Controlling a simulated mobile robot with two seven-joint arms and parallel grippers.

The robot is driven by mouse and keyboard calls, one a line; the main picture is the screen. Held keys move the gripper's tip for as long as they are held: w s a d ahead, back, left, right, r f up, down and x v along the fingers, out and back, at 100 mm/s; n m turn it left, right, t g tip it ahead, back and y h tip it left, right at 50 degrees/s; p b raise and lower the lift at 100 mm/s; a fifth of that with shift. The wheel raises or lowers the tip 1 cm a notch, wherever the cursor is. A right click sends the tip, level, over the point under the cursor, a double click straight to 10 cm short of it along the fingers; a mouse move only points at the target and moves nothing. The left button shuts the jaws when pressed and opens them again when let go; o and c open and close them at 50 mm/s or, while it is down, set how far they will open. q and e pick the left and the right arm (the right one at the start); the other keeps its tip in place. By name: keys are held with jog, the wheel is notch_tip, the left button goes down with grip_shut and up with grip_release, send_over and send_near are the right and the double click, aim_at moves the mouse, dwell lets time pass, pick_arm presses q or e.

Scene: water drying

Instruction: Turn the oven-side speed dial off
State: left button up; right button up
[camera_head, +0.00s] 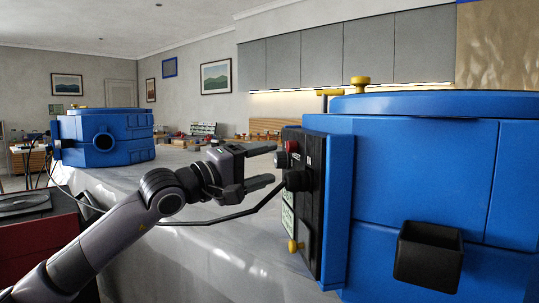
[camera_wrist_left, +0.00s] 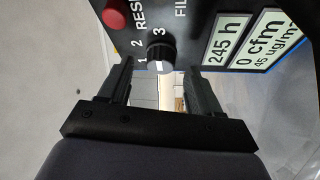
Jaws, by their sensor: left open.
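A black speed dial (camera_head: 297,180) sits on the black control panel (camera_head: 311,215) of the near blue machine (camera_head: 420,160). In the left wrist view the dial (camera_wrist_left: 160,57) shows a white pointer mark and the numbers 1, 2 and 3 beside it. My left gripper (camera_head: 273,164) is open and points at the panel, its fingertips just short of it. In the left wrist view the dial appears in the gap between the fingers of my left gripper (camera_wrist_left: 160,72); I see no contact. My right gripper is not in view.
A red button (camera_head: 291,147) is above the dial. Panel displays (camera_wrist_left: 228,40) read 245 h and 0 cfm. A yellow knob (camera_head: 294,246) is low on the panel, and a black bin (camera_head: 429,256) is on the machine's side. A second blue machine (camera_head: 104,137) stands far left.

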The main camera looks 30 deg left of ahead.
pick_arm(q)
jog(key=shift+x, duration=0.85)
jog(key=c, duration=1.1)
jog(key=shift+o, duration=0.2)
